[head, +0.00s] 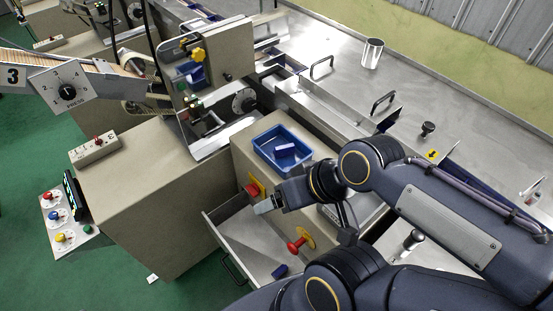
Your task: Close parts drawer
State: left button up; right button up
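The parts drawer (256,243) is pulled out of the beige cabinet (243,150), low in the middle of the head view. Its inside is grey, with a small dark blue block (280,271) near the right end. The drawer's dark handle (233,270) is on its front, at the lower left. One arm of mine comes in from the right; its gripper (265,206) is over the drawer's back part, apart from the handle. Its fingers are too small to show whether they are open. The other gripper is not in view.
A red button (253,190) on a yellow plate and a red knob (297,246) sit on the cabinet face near the gripper. A larger beige cabinet (150,200) is left of the drawer; green floor lies below.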

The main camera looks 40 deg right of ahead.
aim_at(256, 245)
jog(key=k+j+z, duration=0.15)
jog(key=z, duration=0.25)
jog(key=k+j+z, duration=0.2)
jog(key=j+z, duration=0.25)
jog(key=i+l+u, duration=0.1)
jog(key=u, duration=0.25)
